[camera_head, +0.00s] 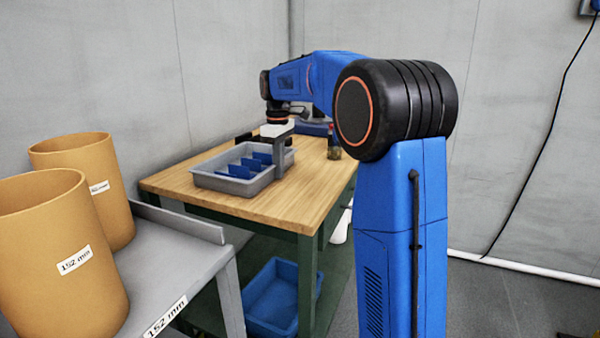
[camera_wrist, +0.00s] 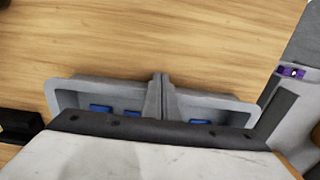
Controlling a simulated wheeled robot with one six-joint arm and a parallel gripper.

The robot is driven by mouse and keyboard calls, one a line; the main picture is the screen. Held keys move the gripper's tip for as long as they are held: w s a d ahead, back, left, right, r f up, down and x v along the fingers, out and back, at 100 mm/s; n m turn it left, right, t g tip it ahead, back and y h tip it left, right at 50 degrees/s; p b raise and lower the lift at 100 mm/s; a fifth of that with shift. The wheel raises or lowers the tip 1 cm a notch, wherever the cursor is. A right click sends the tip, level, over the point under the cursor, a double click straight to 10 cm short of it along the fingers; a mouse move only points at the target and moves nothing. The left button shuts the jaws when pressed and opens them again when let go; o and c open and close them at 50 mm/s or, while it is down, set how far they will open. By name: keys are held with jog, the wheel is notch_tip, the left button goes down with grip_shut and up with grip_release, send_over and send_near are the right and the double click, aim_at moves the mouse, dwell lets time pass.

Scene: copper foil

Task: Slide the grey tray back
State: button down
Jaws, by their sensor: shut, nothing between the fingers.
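The grey tray (camera_head: 222,184) lies on the wooden table, with several upright blue pieces (camera_head: 262,158) inside. In the wrist view the tray's rim (camera_wrist: 215,101) shows on both sides of my fingers, with bits of blue inside. My gripper (camera_head: 280,158) points down at the right part of the tray in the head view. In the wrist view the fingers of my gripper (camera_wrist: 160,80) are together and empty, overlapping the tray's rim. I cannot tell whether they touch it. My gripper's body hides much of the tray there.
The wooden table (camera_head: 285,200) has bare room in front of the tray. A small jar (camera_head: 334,149) stands to its right. A blue bin (camera_head: 272,300) sits below the table. Two orange-brown cylinders (camera_head: 60,255) stand on a grey bench (camera_head: 185,250) at the left.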

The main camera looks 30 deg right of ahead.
aim_at(252, 173)
jog(key=w+a, duration=0.4)
jog(key=w, duration=0.1)
jog(key=w+a, duration=0.2)
jog(key=w, duration=0.1)
jog(key=shift+a, duration=0.15)
